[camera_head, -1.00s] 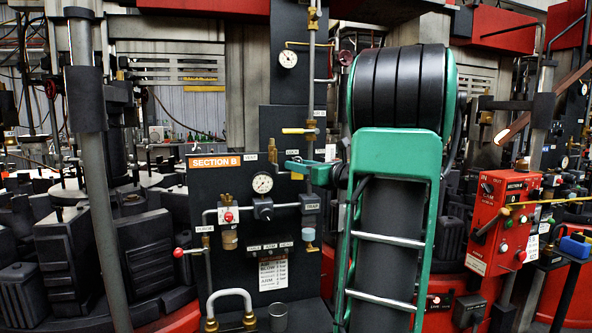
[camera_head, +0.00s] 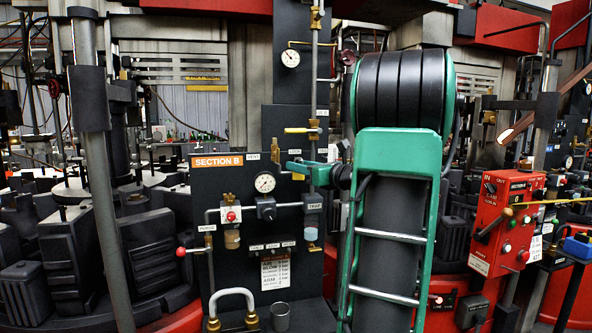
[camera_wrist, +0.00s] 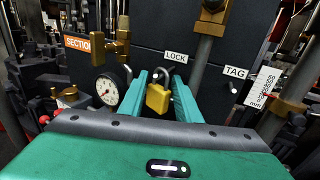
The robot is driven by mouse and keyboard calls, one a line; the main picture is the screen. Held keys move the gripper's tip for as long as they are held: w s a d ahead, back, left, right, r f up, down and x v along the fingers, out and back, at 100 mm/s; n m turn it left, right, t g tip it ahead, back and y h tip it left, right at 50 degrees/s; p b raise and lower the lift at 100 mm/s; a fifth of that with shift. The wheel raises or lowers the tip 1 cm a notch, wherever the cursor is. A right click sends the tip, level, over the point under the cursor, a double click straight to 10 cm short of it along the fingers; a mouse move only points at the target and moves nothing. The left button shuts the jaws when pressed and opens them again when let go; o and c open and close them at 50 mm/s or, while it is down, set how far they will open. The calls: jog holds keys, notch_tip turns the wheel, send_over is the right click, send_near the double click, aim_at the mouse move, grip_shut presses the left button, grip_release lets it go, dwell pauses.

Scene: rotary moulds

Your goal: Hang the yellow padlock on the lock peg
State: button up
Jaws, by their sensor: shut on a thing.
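The yellow padlock (camera_wrist: 158,98) is upright between the two teal fingers of my gripper (camera_wrist: 160,100) in the wrist view. The white LOCK label (camera_wrist: 176,57) is on the dark panel just above and right of the shackle. The lock peg cannot be made out clearly, so I cannot tell whether the shackle is around it or in front of it. In the head view my gripper (camera_head: 303,167) is at the panel, right of the SECTION B sign; the padlock is not clear there.
A pressure gauge (camera_wrist: 109,88) with brass fittings is close left of my fingers. A vertical pipe (camera_wrist: 206,50) is on the right, with the TAG label (camera_wrist: 236,72) beyond it. A red control box (camera_head: 505,222) stands right of my arm in the head view.

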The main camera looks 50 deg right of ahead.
jog(key=o, duration=1.3)
jog(key=shift+s+d, duration=0.1)
jog(key=s, duration=0.3)
jog(key=s+a, duration=0.1)
jog(key=s, duration=0.6)
jog(key=shift+s+a, duration=0.25)
jog(key=shift+a, duration=0.1)
